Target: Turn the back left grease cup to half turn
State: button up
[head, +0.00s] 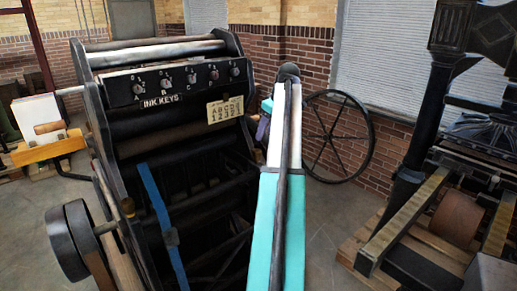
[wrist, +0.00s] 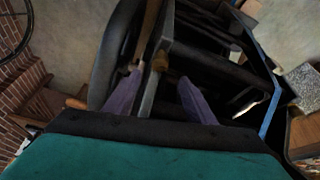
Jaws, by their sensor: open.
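My gripper (wrist: 160,76) is open, with its two purple fingers apart, as the wrist view shows. A small brass-brown cup-like piece (wrist: 160,62) shows between and just beyond the fingertips, near a grey bar of the press; I cannot tell that it is the back left grease cup. The fingers do not visibly grip it. In the head view my gripper (head: 263,127) is at the right side of the black press (head: 165,145), largely hidden behind my arm. A small brass piece (head: 128,207) sits on the left side of the press; its marking is too small to read.
An ink keys panel with knobs (head: 190,78) and a lettered plate (head: 225,108) are on the press. A large spoked wheel (head: 372,138) stands right of it. Another press (head: 440,215) is at the right. Open floor (head: 325,235) lies between the presses.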

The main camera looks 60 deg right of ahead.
aim_at(257, 150)
jog(key=p+x, duration=0.1)
jog(key=x, duration=0.9)
jog(key=shift+f, duration=0.1)
jog(key=c, duration=1)
jog(key=shift+c, duration=0.2)
jog(key=shift+a, duration=0.1)
jog(key=shift+w+a+m+g+h+p, duration=0.15)
jog(key=shift+m+h+p, duration=0.25)
jog(key=shift+m, duration=0.75)
jog(key=shift+s+d+m+g+h+p, duration=0.1)
jog(key=shift+m+g+h+p, duration=0.3)
jog(key=shift+m, duration=0.75)
jog(key=o, duration=1)
